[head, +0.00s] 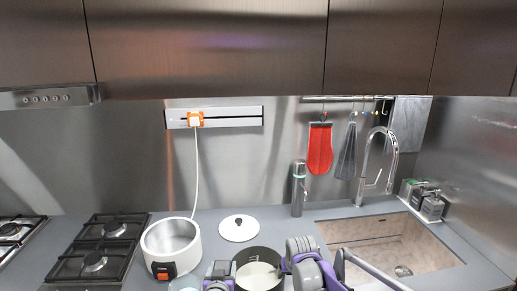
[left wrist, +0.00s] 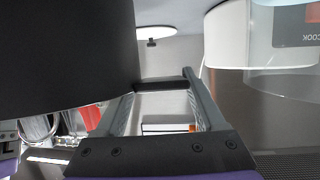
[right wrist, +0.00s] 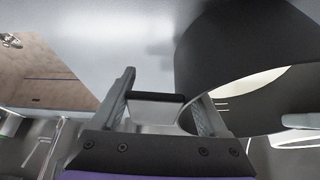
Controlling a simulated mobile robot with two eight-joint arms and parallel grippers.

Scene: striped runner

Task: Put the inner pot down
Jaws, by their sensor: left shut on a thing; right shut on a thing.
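The inner pot (head: 258,252) is a dark round pot with a pale inside or contents, low in the middle of the head view between my grippers. Its dark outer wall fills the upper left of the left wrist view (left wrist: 65,60) and the right side of the right wrist view (right wrist: 225,65). My left gripper (head: 234,268) is shut on a black side tab of the pot. My right gripper (head: 285,265) is shut on the opposite tab. The pot looks about upright; I cannot tell whether its base touches the counter.
A white cooker (head: 156,262) stands open on the counter left of the pot. A white round lid (head: 239,232) lies behind the pot. The hob (head: 100,246) is at the left, the sink (head: 400,245) at the right. A clear vessel (left wrist: 275,83) shows near the cooker.

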